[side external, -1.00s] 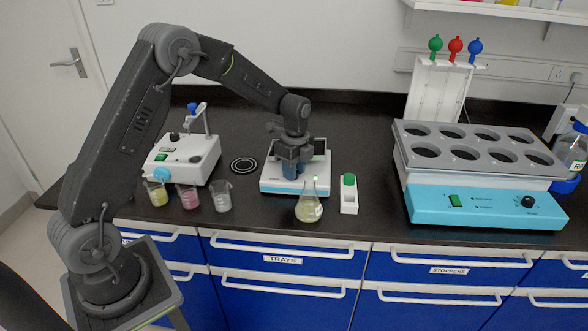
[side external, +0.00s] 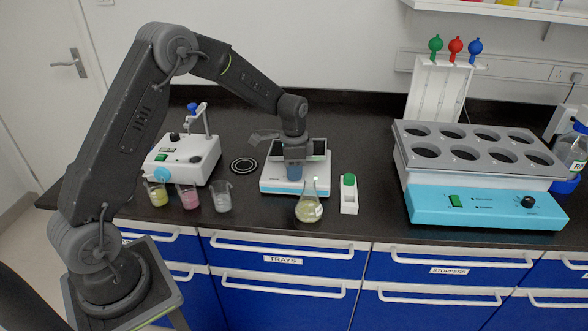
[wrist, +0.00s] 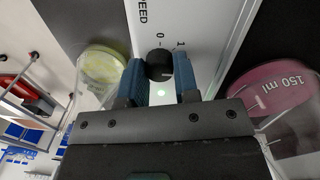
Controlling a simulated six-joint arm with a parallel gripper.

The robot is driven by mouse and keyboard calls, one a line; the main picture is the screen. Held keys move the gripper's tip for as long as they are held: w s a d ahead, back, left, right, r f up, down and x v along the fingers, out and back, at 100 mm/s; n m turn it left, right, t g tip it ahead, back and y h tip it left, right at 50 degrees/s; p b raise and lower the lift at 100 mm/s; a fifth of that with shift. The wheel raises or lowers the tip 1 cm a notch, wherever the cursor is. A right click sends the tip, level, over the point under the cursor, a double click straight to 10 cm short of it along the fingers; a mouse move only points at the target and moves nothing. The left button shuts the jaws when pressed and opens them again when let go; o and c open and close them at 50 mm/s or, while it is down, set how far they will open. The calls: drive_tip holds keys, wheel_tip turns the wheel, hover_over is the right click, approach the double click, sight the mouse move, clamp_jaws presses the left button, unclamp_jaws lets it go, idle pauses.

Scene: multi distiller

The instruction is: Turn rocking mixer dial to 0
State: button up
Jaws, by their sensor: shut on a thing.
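The rocking mixer (side external: 268,186) is a low white unit with a pale blue lower edge, standing mid-bench in the side view. Its white face (wrist: 202,28) shows in the wrist view with printed lettering and the marks 0 and 1. The black dial (wrist: 159,65) sits just below these marks. My gripper (wrist: 161,77) has its blue fingers on both sides of the dial and is shut on it. I cannot tell exactly which mark the dial points to. In the side view my gripper (side external: 294,171) points down over the mixer and hides the dial.
A flask of yellow liquid (side external: 309,208) stands close in front of the mixer. A white holder with a green top (side external: 349,196) is right of it. Beakers, including a clear one (side external: 222,198), stand to the left. A large teal unit (side external: 480,208) fills the right.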

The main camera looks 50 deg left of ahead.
drive_tip(key=n, duration=0.4)
drive_tip(key=shift+n, duration=0.3)
drive_tip(key=n, duration=0.4)
drive_tip(key=shift+n+t, duration=0.3)
drive_tip(key=n, duration=0.4)
drive_tip(key=shift+s+n, duration=0.1)
drive_tip(key=shift+n, duration=2.3)
drive_tip(key=o, duration=0.9)
drive_tip(key=shift+r, duration=0.1)
drive_tip(key=r, duration=1.3)
drive_tip(key=shift+s+a+r, duration=0.25)
drive_tip(key=shift+s+r, duration=0.05)
drive_tip(key=shift+r, duration=0.05)
